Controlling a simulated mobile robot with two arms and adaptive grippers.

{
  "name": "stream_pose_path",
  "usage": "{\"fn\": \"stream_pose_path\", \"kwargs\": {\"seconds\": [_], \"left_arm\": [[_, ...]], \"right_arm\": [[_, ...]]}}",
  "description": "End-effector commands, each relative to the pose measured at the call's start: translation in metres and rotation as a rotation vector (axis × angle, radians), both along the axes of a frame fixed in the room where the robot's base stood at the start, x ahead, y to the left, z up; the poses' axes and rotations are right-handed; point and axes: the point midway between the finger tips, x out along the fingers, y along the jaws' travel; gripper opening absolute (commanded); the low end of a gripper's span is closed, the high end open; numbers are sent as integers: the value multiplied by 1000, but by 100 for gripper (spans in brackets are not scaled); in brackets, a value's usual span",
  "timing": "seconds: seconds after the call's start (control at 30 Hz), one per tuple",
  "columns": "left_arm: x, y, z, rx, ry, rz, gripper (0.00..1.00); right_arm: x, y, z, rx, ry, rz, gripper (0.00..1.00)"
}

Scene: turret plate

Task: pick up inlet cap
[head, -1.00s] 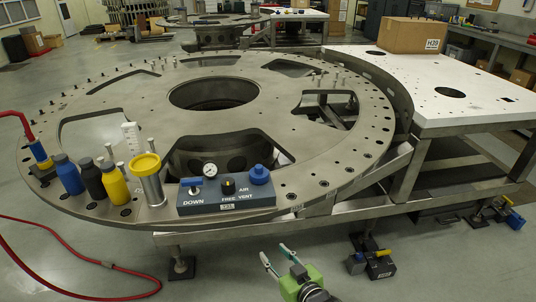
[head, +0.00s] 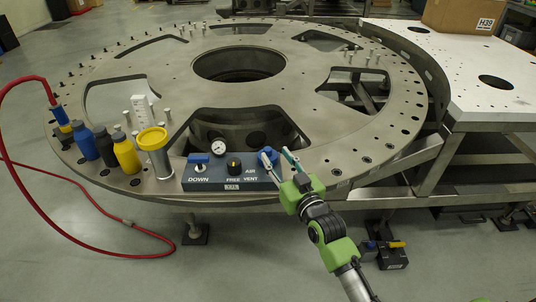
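The inlet cap looks to be the blue round knob-like cap (head: 271,153) on the right end of the grey-blue control box (head: 215,182), which stands on the near rim of the turret plate. My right gripper (head: 277,156) is open, its two fingertips apart at the cap. The fingers partly hide the cap, and I cannot tell whether they touch it. My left gripper is not in view.
A yellow-topped metal cylinder (head: 155,158) and yellow, black and blue bottles (head: 103,146) stand left of the box. A red hose (head: 20,185) loops at the left. A white table (head: 440,60) with a cardboard box (head: 462,16) is at the right.

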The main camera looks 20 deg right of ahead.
Motion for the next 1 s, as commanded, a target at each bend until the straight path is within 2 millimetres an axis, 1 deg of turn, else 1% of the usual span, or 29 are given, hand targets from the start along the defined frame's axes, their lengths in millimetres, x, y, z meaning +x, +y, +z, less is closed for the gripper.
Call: {"fn": "stream_pose_path", "kwargs": {"seconds": [0.1,0.2,0.4,0.53,0.73,0.77,0.8,0.87,0.9,1.0], "left_arm": [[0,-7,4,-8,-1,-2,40],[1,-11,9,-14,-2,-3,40],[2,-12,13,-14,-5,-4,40],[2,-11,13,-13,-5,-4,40],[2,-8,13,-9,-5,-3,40],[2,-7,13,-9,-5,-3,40],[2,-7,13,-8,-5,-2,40],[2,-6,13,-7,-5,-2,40],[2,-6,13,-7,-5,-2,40],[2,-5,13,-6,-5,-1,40]], "right_arm": [[8,3,1,2,-1,0,37],[22,8,2,3,0,0,37],[45,13,0,0,-1,0,37],[51,14,-2,0,0,0,37],[51,14,-2,0,0,0,37],[51,14,-2,0,0,0,32],[51,14,-2,0,0,0,21],[51,14,-2,0,0,0,6],[51,14,-2,0,0,0,1],[51,13,-2,0,0,0,1]]}}
